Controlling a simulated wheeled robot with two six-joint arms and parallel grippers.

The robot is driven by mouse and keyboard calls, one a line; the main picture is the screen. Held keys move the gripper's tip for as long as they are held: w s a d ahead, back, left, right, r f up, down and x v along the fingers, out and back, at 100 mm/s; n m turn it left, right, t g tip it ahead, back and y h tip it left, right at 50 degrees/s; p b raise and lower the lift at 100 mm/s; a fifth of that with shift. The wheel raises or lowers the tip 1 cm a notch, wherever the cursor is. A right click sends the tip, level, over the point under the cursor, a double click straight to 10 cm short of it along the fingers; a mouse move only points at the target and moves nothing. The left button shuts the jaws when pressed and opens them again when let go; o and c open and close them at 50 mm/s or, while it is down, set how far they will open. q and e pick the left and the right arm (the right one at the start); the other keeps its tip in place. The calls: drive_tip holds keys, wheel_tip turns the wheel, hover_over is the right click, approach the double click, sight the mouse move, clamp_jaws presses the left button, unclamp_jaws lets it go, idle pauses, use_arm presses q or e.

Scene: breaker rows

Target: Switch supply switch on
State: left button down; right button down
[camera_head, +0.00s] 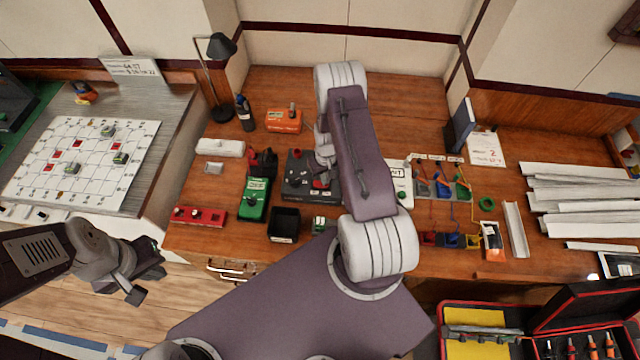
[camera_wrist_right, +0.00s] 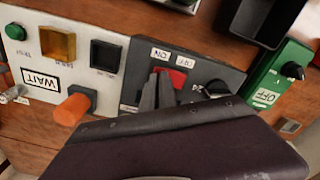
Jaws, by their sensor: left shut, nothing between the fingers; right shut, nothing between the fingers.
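A dark grey box (camera_head: 297,163) on the wooden bench carries a red switch, which shows in the right wrist view (camera_wrist_right: 178,78) below upside-down ON and OFF labels (camera_wrist_right: 172,57). I take this to be the supply switch; no name for it is readable. A black knob (camera_wrist_right: 217,88) sits beside it. My right gripper (camera_wrist_right: 158,92) is shut and empty, its fingertips right by the red switch and partly covering it; contact cannot be told. In the head view my right arm covers part of the box. My left gripper (camera_head: 146,283) is shut and empty, left of the bench front.
A green box (camera_head: 254,199) with an OFF label and a black tray (camera_head: 284,225) are nearby. A white panel (camera_wrist_right: 45,55) marked WAIT, with an orange lever (camera_wrist_right: 73,107), adjoins the dark box. An orange box (camera_head: 284,121) stands behind.

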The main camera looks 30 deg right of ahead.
drive_tip(key=shift+f, duration=0.3)
drive_tip(key=shift+w, duration=0.1)
wheel_tip(320, 180, up, 7)
drive_tip(key=p, duration=0.4)
drive_tip(key=shift+p, duration=0.4)
